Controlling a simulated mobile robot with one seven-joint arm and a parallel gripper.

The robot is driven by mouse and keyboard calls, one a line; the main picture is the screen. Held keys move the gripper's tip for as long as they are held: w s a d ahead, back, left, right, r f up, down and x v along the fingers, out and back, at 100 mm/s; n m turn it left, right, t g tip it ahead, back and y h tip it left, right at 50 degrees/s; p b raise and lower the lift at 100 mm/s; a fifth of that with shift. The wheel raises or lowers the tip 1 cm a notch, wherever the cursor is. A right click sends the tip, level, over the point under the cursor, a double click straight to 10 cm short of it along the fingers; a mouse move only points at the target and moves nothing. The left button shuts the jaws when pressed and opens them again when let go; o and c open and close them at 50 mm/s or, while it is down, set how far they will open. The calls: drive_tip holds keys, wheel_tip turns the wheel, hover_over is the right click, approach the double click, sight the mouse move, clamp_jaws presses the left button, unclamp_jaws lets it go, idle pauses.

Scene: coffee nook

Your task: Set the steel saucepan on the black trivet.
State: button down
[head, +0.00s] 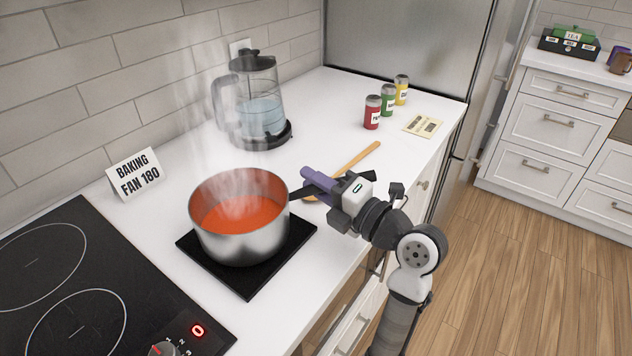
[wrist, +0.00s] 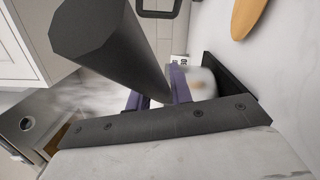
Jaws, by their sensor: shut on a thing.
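The steel saucepan (head: 240,242) holds steaming orange-red liquid and is upright in the head view. It is over the black trivet (head: 250,288), within its outline as seen; I cannot tell for sure whether its base touches. The trivet's front corner and right edge show, and the pan hides its middle. My gripper (head: 314,184), with purple fingers, is to the right of the pan and shut on its dark handle (head: 300,192). In the wrist view a dark tapered bar, apparently the handle (wrist: 105,40), runs between the purple fingers (wrist: 160,92).
A black hob (head: 70,290) with a lit red "0" lies to the left. A "BAKING FAN 180" card (head: 135,173) stands behind.

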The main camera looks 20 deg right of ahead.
drive_tip(key=shift+f+b, duration=0.15)
drive_tip(key=shift+b, duration=0.25)
drive_tip(key=c, duration=1.3)
unclamp_jaws()
drive_tip(key=shift+o, duration=0.2)
drive_tip(key=shift+r+p, duration=0.4)
drive_tip(key=shift+p, duration=0.3)
drive_tip(key=b+v, duration=0.4)
drive_tip(key=v, duration=0.8)
drive_tip(key=shift+f+b, duration=0.3)
drive_tip(key=shift+b, duration=0.05)
